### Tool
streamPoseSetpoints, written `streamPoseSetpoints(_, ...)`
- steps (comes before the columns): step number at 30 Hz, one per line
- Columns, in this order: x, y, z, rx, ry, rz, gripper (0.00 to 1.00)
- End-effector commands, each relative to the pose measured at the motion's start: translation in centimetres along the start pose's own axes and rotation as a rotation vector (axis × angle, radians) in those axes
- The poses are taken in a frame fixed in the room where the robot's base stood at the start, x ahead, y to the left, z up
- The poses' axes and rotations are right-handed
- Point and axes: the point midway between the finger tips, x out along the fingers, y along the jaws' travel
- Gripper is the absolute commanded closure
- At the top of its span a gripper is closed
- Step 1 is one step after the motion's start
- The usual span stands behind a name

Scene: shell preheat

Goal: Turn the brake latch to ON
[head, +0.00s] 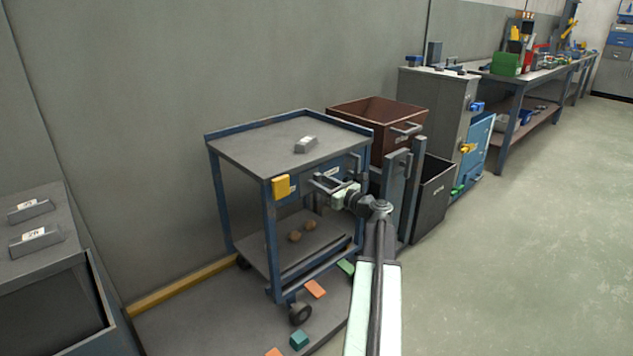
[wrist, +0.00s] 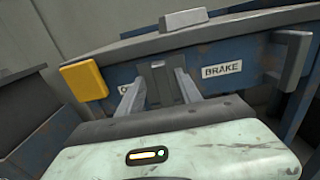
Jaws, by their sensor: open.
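The blue cart's front apron carries a white BRAKE label (wrist: 222,70) and, left of it, a second label (wrist: 127,87) mostly hidden by my left finger. A dark grey upright plate (wrist: 157,74) on the apron shows between my fingers; it may be the brake latch, but I cannot tell for certain. A yellow block (wrist: 84,78) sits at the apron's left end and also shows in the head view (head: 281,186). My gripper (head: 319,182) is open in front of the apron, its fingers either side of the plate in the wrist view (wrist: 160,82). Contact cannot be told.
The cart (head: 265,145) has a grey block (head: 305,145) on top and brown lumps (head: 302,231) on its lower shelf. A grey bar (wrist: 290,60) stands right of the label. Coloured blocks (head: 315,289) lie on the floor. Bins (head: 375,115) stand right; open floor lies further right.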

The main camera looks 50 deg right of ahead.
Motion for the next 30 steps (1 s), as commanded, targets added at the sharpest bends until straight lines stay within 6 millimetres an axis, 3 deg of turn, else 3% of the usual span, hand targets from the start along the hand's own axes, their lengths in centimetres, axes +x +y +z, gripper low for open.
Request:
streamPoseSetpoints(6, 2.4, -0.5, 0.0, 0.0, 0.0, -0.006, 0.58)
streamPoseSetpoints(14, 2.5, -0.5, 0.0, 0.0, 0.0, -0.008, 0.58)
streamPoseSetpoints(19, 2.5, -0.5, 0.0, 0.0, 0.0, -0.008, 1.0)
streamPoseSetpoints(21, 2.5, -0.5, 0.0, 0.0, 0.0, -0.008, 1.0)
streamPoseSetpoints(22, 1.8, 0.7, 0.0, 0.0, 0.0, -0.013, 1.0)
streamPoseSetpoints(30, 2.5, -0.3, 0.0, -0.033, 0.0, -0.006, 1.0)
